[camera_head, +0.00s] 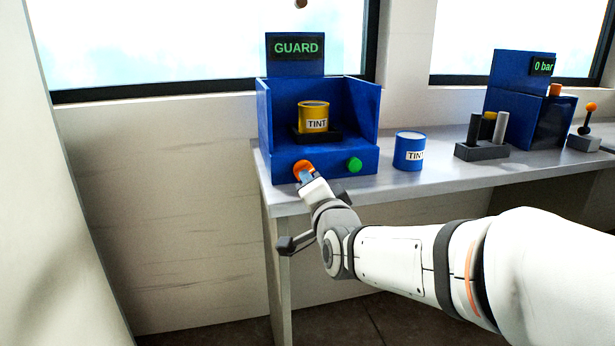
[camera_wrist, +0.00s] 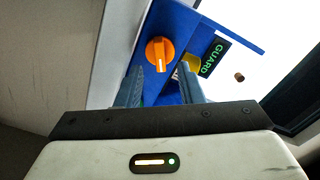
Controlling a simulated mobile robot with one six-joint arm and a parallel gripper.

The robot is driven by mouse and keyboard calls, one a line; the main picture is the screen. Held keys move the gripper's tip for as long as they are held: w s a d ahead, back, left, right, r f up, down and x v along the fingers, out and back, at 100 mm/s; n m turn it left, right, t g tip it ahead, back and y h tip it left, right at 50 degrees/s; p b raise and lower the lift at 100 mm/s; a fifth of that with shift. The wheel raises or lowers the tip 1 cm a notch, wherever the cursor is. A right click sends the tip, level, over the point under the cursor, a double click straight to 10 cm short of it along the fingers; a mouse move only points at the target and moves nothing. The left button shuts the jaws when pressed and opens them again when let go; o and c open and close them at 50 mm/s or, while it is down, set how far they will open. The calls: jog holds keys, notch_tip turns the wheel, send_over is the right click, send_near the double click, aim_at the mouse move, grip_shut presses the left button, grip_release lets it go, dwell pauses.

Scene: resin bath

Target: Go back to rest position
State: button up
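My gripper (camera_head: 306,180) is at the front of the blue guard machine (camera_head: 330,165), close to its orange knob (camera_head: 303,168). In the wrist view my gripper (camera_wrist: 160,85) has its two fingers apart, with nothing seen between the tips. The orange knob (camera_wrist: 160,54) shows just beyond the fingertips, its white mark running along its length. I cannot tell whether a finger touches it. My arm reaches in from the lower right.
A yellow tint can (camera_head: 313,115) stands inside the machine, above a green button (camera_head: 354,164). A blue tint can (camera_head: 409,150) stands on the table (camera_head: 400,184). A grey holder (camera_head: 482,151) with several cylinders, a pressure unit (camera_head: 515,100) and a lever (camera_head: 586,125) are further right.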

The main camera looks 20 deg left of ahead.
jog(key=shift+v, duration=1.05)
jog(key=s+d+r+n+g+h+p, duration=0.2)
jog(key=s+d+r+g+h+p, duration=0.15)
jog(key=d+p, duration=0.65)
jog(key=s+d+r+n+g+h+p, duration=0.2)
jog(key=d+r+g+h+p, duration=0.15)
jog(key=d+p, duration=0.55)
jog(key=s+d+r+n+g+h+p, duration=0.1)
jog(key=s+d+r+g+p, duration=0.1)
jog(key=s+d+p, duration=0.4)
jog(key=s+d+r+g+h+p, duration=0.1)
jog(key=s+d+r+g+p, duration=0.2)
jog(key=s+d+p, duration=0.3)
jog(key=s+r, duration=0.1)
jog(key=s, duration=0.1)
jog(key=shift+s+d+n+g+h, duration=0.2)
jog(key=shift+s+n+g+h, duration=0.1)
jog(key=shift+s+n, duration=0.1)
jog(key=shift+w, duration=0.1)
